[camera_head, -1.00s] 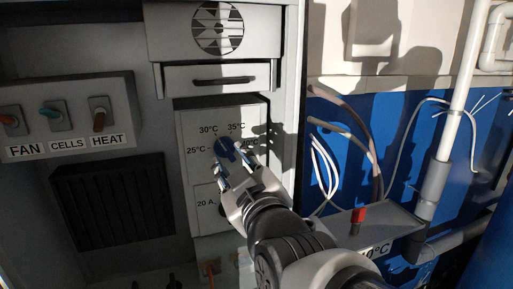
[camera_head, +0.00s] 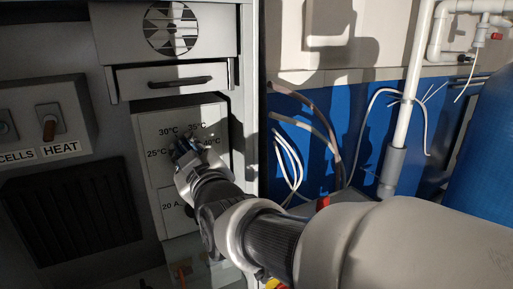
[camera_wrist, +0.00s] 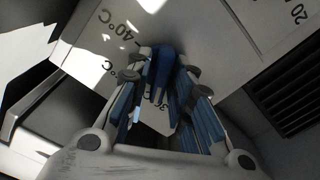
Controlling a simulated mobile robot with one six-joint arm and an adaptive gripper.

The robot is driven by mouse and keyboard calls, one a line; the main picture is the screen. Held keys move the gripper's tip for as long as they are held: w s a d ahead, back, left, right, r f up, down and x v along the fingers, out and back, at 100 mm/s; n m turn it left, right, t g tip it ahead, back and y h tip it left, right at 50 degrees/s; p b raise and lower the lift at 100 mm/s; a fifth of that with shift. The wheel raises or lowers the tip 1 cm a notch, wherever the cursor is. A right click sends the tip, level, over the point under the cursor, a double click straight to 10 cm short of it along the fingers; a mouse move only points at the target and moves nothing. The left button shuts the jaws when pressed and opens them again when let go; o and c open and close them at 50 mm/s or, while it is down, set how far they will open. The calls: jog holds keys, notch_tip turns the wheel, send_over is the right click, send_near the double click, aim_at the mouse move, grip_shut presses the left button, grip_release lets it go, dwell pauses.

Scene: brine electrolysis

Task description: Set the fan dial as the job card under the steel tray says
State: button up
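The blue dial (camera_wrist: 160,72) is on the pale panel (camera_head: 150,190), ringed by temperature marks from 25°C to 40°C. My gripper (camera_head: 196,152) reaches the dial from the lower right and hides part of it in the head view. In the wrist view, the fingers of my gripper (camera_wrist: 164,85) stand on both sides of the dial, their tips very close to it. I cannot tell whether they press on it. The pointer setting is not readable. I make out neither the job card nor the steel tray.
Left of the dial are the CELLS and HEAT switches (camera_head: 47,122) and a dark vent grille (camera_head: 72,212). A handled drawer (camera_head: 172,80) sits just above the dial panel. White cables (camera_head: 290,160) hang against the blue wall at right.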

grip_shut()
jog(key=shift+b, duration=0.5)
jog(key=m+b, duration=0.2)
jog(key=b, duration=0.2)
jog(key=shift+f+m, duration=0.15)
jog(key=shift+m, duration=0.25)
jog(key=m+b, duration=0.3)
jog(key=b, duration=0.1)
jog(key=shift+d+m, duration=0.15)
jog(key=shift+m, duration=0.15)
jog(key=m+b, duration=0.4)
jog(key=shift+w+m, duration=0.1)
jog(key=shift+m, duration=0.2)
jog(key=m+b, duration=0.3)
jog(key=m, duration=0.3)
jog(key=shift+w+d, duration=0.1)
jog(key=shift+d, duration=0.05)
jog(key=m+b, duration=0.1)
jog(key=m, duration=0.5)
jog(key=shift+m, duration=0.4)
